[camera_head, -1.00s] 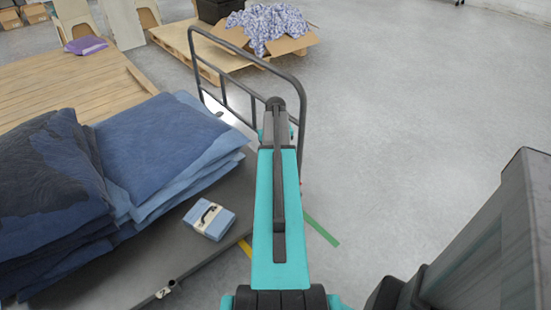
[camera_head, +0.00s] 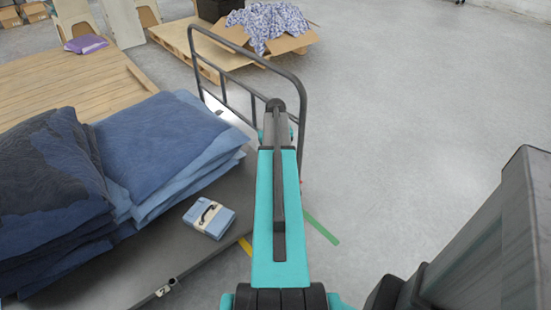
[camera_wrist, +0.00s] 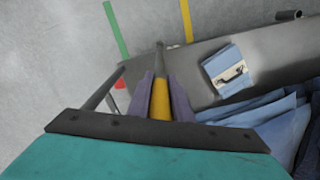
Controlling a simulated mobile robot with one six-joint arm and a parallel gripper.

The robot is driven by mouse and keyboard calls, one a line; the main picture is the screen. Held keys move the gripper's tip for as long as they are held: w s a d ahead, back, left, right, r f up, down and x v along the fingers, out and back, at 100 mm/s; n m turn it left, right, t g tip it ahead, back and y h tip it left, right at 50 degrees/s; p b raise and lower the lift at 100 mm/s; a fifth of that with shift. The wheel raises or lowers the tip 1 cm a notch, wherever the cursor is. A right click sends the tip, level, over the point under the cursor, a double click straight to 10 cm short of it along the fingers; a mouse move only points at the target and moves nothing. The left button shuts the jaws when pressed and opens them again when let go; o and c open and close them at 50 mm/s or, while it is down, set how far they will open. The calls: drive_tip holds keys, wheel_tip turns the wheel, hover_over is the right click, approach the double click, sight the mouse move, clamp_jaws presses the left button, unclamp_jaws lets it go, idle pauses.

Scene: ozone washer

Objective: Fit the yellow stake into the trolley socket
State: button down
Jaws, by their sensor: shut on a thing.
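The yellow stake (camera_wrist: 160,98) is held between the two purple-grey fingers of my gripper (camera_wrist: 160,92) in the wrist view. My gripper is shut on it. The stake's grey end (camera_wrist: 159,55) points away from the gripper and overlaps the trolley's edge in the picture. I cannot tell whether it touches anything. The trolley deck (camera_wrist: 200,62) is grey; it also shows in the head view (camera_head: 130,270). A short tube socket (camera_wrist: 289,15) sits at the deck edge, and in the head view (camera_head: 172,282) it has a "2" label. My arm hides my gripper and the stake in the head view.
Stacked blue blankets (camera_head: 160,140) cover much of the deck. A light blue strapped bundle (camera_head: 210,218) lies near its edge. A dark tube handle frame (camera_head: 255,60) rises at the trolley's far end. Open floor (camera_head: 400,130) lies to the right, with green tape (camera_head: 322,229).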

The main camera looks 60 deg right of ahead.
drive_tip(key=c, duration=1.6)
unclamp_jaws()
drive_tip(key=shift+r, duration=0.15)
wheel_tip(320, 180, up, 13)
drive_tip(key=shift+f, duration=0.1)
